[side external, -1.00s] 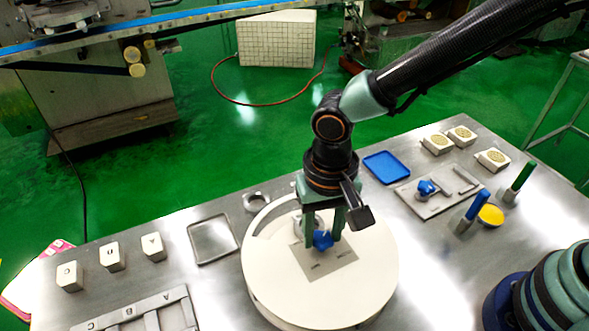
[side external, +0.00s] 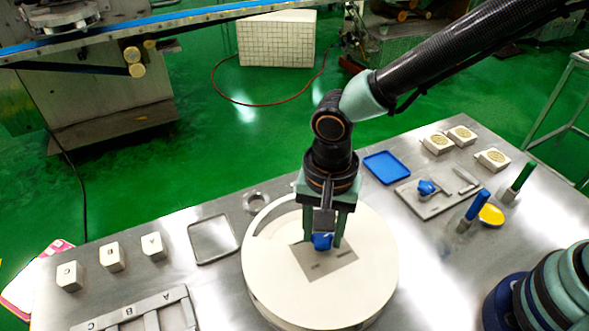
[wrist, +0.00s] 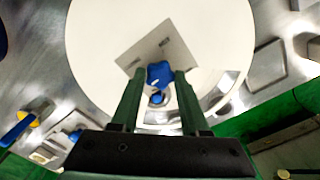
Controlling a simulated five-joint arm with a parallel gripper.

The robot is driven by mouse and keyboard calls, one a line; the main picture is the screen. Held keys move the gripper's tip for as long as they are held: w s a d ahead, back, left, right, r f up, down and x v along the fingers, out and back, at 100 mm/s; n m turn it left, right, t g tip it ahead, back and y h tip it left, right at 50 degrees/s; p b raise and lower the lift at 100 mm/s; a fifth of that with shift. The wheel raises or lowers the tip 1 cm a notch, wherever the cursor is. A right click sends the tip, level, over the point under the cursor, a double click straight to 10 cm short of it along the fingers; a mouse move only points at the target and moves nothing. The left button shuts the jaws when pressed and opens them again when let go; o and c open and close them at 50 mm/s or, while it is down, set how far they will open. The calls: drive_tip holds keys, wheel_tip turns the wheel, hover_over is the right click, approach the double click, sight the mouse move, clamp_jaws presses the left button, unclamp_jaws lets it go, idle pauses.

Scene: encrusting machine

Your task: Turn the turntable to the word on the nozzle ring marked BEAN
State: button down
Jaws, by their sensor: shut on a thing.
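The turntable is a large cream disc (side external: 275,275) with a grey plate (side external: 325,271) on top; it also shows in the wrist view (wrist: 95,55). A blue star-shaped knob (wrist: 159,74) stands on the plate. My gripper (side external: 323,240) points down over the plate, its two fingers on either side of the knob and shut on it. The plate's small dark marks are too small to read. I cannot make out the word BEAN or identify the nozzle ring.
Lettered blocks (side external: 112,256) stand at left near a slotted rack (side external: 137,311). At right are a blue tray (side external: 386,168), a plate with another blue knob (side external: 443,197), and upright blue and green handles.

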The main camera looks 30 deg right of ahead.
drive_tip(key=shift+r+m, duration=0.1)
drive_tip(key=shift+m, duration=8.5)
drive_tip(key=shift+c, duration=2)
unclamp_jaws()
wheel_tip(320, 180, up, 12)
